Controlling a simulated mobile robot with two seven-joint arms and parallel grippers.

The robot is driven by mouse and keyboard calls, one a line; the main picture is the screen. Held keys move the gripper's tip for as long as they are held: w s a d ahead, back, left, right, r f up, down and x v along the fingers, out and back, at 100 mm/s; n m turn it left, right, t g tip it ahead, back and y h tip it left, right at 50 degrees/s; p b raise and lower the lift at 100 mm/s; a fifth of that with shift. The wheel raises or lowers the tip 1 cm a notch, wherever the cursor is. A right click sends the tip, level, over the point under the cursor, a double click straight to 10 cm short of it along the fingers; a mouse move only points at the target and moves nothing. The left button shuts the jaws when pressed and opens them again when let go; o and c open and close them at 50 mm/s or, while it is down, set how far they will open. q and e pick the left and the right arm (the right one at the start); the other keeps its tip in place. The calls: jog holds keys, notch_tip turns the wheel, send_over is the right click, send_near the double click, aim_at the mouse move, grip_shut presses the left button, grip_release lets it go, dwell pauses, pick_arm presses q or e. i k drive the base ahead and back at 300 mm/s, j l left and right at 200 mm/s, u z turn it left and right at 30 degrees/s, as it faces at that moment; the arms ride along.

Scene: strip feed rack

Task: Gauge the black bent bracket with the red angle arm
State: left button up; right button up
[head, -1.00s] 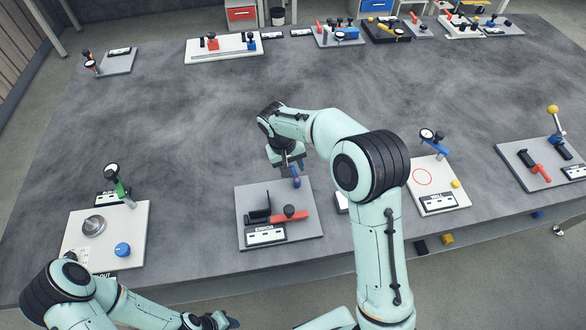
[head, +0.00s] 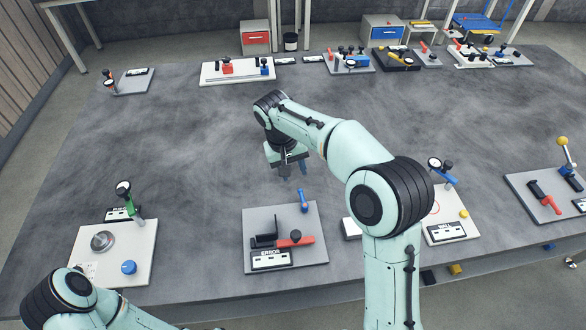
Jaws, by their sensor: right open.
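The black bent bracket (head: 264,241) sits on a grey fixture plate (head: 282,220) at the front middle of the table. The red angle arm (head: 296,242), with a black knob, lies just to its right; I cannot tell whether they touch. A blue lever (head: 303,199) stands at the plate's back right. A label reading ERROR (head: 271,260) is at the plate's front. My right gripper (head: 293,169) is open and empty, pointing down beyond the plate's back edge. My left arm shows at the bottom left, but its gripper is out of view.
A pale plate with a green-handled gauge (head: 124,190) is at the left. A pale plate with a blue-handled gauge (head: 440,171) is at the right, partly behind my right arm. A grey plate with a red arm (head: 545,197) is farther right. The table's middle is largely clear.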

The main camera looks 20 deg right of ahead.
aim_at(295, 239)
jog(key=k, duration=1)
